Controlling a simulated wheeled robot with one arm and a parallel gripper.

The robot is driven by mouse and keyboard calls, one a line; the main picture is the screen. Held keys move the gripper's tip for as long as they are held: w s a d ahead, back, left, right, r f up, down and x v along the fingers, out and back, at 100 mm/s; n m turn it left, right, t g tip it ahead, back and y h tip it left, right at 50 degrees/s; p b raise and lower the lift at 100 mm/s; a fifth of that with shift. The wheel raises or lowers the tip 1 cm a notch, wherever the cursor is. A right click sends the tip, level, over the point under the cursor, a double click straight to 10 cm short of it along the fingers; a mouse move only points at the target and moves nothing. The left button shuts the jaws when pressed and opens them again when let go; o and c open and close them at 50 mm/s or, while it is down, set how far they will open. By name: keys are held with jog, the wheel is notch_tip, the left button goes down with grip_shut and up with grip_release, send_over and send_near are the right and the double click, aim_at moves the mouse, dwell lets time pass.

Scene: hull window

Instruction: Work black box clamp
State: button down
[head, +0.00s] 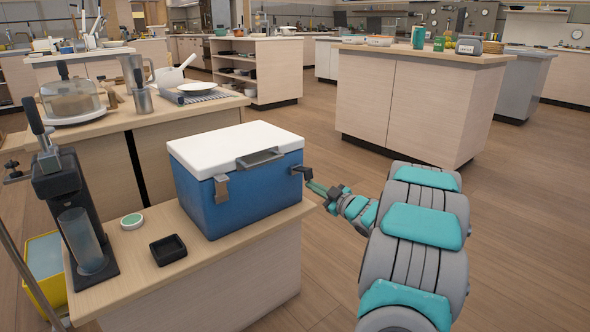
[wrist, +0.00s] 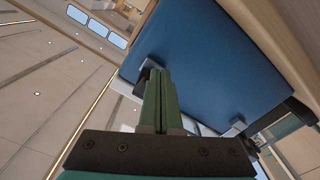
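A blue box (head: 245,190) with a white lid (head: 235,143) stands on a wooden counter; the lid is down. A dark clamp (head: 302,171) sticks out from its right end. It also shows in the wrist view (wrist: 146,72), by a grey bracket on the blue wall. A grey metal latch (head: 221,188) is on the box's front. My gripper (head: 316,187) is at the box's right end, beside the dark clamp. In the wrist view its green fingers (wrist: 157,80) lie together, tips at the clamp. I cannot tell whether they touch it.
A small black tray (head: 168,249), a round green-topped lid (head: 132,221) and a black lever device (head: 75,200) stand left of the box. A wooden island (head: 415,105) stands behind my arm. The floor (head: 525,200) to the right is clear.

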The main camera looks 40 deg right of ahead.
jog(key=shift+r, duration=0.2)
jog(key=shift+s+r+p, duration=0.25)
jog(key=shift+r+p, duration=0.25)
jog(key=shift+r, duration=0.2)
dwell(0.3)
jog(key=shift+r+p, duration=0.55)
jog(key=shift+r, duration=0.15)
jog(key=shift+w+r+p, duration=0.15)
jog(key=shift+r+p, duration=0.25)
jog(key=shift+r, duration=0.05)
jog(key=shift+f+b, duration=0.3)
jog(key=shift+f, duration=0.3)
send_near(309, 172)
jog(key=shift+w+f, duration=0.2)
jog(key=shift+f, duration=0.3)
